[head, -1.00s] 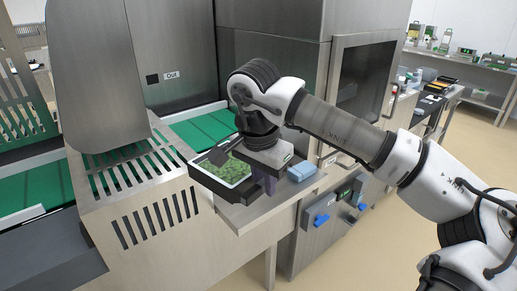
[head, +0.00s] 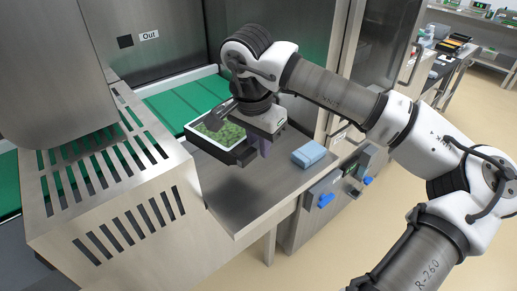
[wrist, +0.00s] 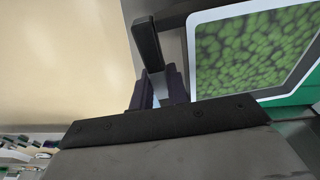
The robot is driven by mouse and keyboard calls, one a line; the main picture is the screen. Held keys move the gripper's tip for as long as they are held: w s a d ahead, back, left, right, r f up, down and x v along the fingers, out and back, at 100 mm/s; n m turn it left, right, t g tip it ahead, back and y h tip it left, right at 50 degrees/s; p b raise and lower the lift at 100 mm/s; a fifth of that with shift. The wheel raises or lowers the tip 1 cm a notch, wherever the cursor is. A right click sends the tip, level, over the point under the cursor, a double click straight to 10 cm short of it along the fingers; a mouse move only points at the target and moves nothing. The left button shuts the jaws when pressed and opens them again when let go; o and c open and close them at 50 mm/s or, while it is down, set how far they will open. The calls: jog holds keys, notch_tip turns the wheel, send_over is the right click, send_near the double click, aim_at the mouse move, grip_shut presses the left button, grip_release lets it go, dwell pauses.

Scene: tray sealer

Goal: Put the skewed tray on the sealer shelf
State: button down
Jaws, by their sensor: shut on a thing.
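The tray (head: 222,133) is black with a white-edged clear top over green contents. My gripper (head: 264,148) is shut on the tray's right side; its purple fingers also show in the wrist view (wrist: 156,88). The tray (wrist: 255,48) fills the upper right of the wrist view, with part of it out of frame. The sealer shelf (head: 262,195) is a bare steel surface below and in front of the tray. A dark shadow lies on it, and the tray appears held above it. My gripper hides part of the tray's right side.
A blue folded cloth or block (head: 309,154) lies on the shelf, right of my gripper. A slotted steel guard (head: 115,190) stands close on the left. The green belt (head: 190,108) runs behind the tray. The shelf's front part is clear.

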jog(key=shift+s+f, duration=0.15)
jog(key=shift+f, duration=1.1)
jog(key=shift+f+b, duration=2.95)
jog(key=shift+f, duration=1.05)
jog(key=shift+a+r+b, duration=0.1)
jog(key=shift+b, duration=0.4)
jog(key=c, duration=1.3)
grip_release()
jog(key=shift+c, duration=0.4)
jog(key=shift+c, duration=1.1)
